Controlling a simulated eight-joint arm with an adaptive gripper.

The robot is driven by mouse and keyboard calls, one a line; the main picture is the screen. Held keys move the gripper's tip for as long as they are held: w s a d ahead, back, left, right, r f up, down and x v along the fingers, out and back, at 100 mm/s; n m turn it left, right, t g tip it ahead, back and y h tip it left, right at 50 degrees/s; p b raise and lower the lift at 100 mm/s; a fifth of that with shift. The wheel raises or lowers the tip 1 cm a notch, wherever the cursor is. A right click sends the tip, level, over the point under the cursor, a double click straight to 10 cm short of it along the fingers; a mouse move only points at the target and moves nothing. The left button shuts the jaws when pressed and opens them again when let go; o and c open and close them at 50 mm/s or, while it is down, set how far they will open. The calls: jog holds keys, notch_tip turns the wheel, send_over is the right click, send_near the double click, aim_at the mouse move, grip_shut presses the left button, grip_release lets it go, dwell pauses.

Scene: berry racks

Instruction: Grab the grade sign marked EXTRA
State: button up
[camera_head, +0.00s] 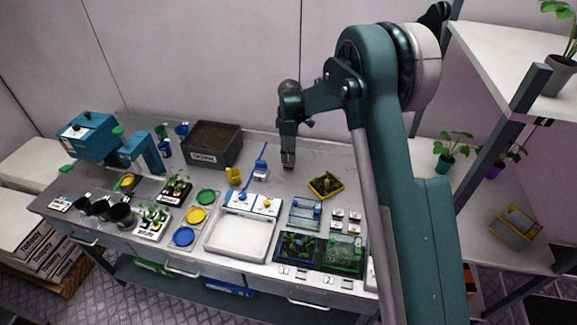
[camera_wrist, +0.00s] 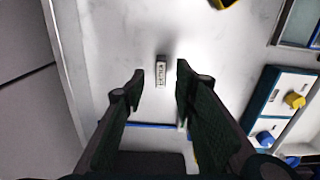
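A small pale block sign (camera_wrist: 161,72) with dark lettering lies on the grey bench in the wrist view. The lettering runs along its length and seems to read EXTRA, but it is small. My gripper (camera_wrist: 162,70) is open, with one dark finger on each side of the sign and a gap on both sides. The fingers appear empty. In the camera_head view my gripper (camera_head: 288,163) points down over the back middle of the bench. The sign is not clearly visible there, near or behind the fingertips.
A blue bar (camera_wrist: 140,125) lies close to the fingers. A white unit (camera_head: 250,203) with yellow and blue knobs and a yellow-rimmed tray (camera_head: 326,185) stand nearby. A dark soil crate (camera_head: 211,144) is to the left. The bench around the sign is clear.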

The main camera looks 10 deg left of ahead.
aim_at(288, 165)
jog(key=shift+f, duration=0.1)
jog(key=shift+s+f, duration=0.1)
jog(key=shift+f, duration=2.4)
jog(key=c, duration=0.9)
